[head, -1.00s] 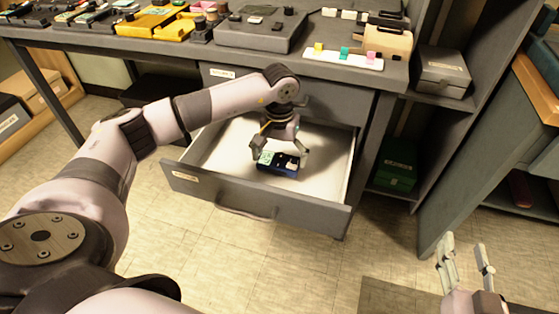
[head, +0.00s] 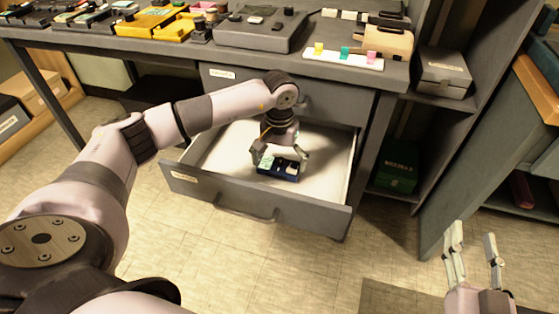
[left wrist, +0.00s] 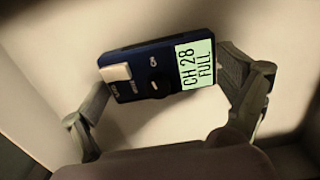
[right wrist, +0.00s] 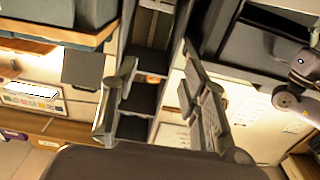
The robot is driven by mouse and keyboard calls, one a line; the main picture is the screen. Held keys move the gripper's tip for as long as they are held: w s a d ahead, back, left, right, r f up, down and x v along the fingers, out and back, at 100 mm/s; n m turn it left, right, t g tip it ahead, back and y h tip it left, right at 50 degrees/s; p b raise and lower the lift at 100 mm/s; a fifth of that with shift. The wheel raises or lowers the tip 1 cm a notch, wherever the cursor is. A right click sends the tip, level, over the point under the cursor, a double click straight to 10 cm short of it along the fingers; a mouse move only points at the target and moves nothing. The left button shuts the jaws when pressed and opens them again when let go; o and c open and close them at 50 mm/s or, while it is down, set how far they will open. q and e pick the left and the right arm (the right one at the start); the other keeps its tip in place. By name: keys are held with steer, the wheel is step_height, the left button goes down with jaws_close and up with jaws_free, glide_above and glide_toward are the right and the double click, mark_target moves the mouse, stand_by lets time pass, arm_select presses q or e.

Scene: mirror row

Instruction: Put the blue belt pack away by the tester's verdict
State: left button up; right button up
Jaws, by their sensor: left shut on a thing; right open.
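The blue belt pack (head: 281,177) is inside the open drawer (head: 200,190), low over its pale floor; I cannot tell whether it touches. My left gripper (head: 280,160) reaches down into the drawer and is shut on the pack. In the left wrist view the pack (left wrist: 150,85) lies between the fingers, with a white switch, a dark knob and a pale green display reading "CH 28 FULL". My right gripper (head: 472,235) is open and empty at the lower right, away from the desk. The grey device (head: 262,32) on the desk may be the tester; its verdict is not legible.
A closed drawer (head: 330,100) sits above the open one. The desk holds yellow trays (head: 150,22) and a white strip with coloured tabs (head: 343,58). Shelves at the right hold a grey box (head: 442,72) and a green box (head: 396,172). The floor before the drawer is clear.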

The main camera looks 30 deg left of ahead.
arm_select(q)
steer(key=shift+f, duration=0.3)
arm_select(e)
steer(key=shift+a+r+t+y, duration=0.15)
steer(key=shift+r+t+y, duration=0.25)
steer(key=shift+r+t, duration=0.55)
arm_select(q)
steer(key=o, duration=1)
steer(key=shift+c, duration=0.2)
arm_select(e)
steer(key=shift+r+g, duration=0.15)
steer(key=shift+g, duration=0.1)
arm_select(q)
step_height(320, 180, up, 4)
steer(key=shift+p, duration=0.7)
step_height(320, 180, up, 9)
steer(key=p, duration=0.2)
steer(key=shift+r, duration=0.15)
arm_select(e)
steer(key=s+d+f+g+h, duration=0.1)
steer(key=s+d+f+g, duration=0.1)
steer(key=f+g, duration=0.3)
steer(key=s+d+f+g+h, duration=0.2)
steer(key=s+f+g, duration=0.3)
steer(key=f, duration=0.5)
steer(key=shift+s+f+m, duration=0.15)
steer(key=shift+s+m, duration=0.1)
steer(key=shift+m, duration=0.05)
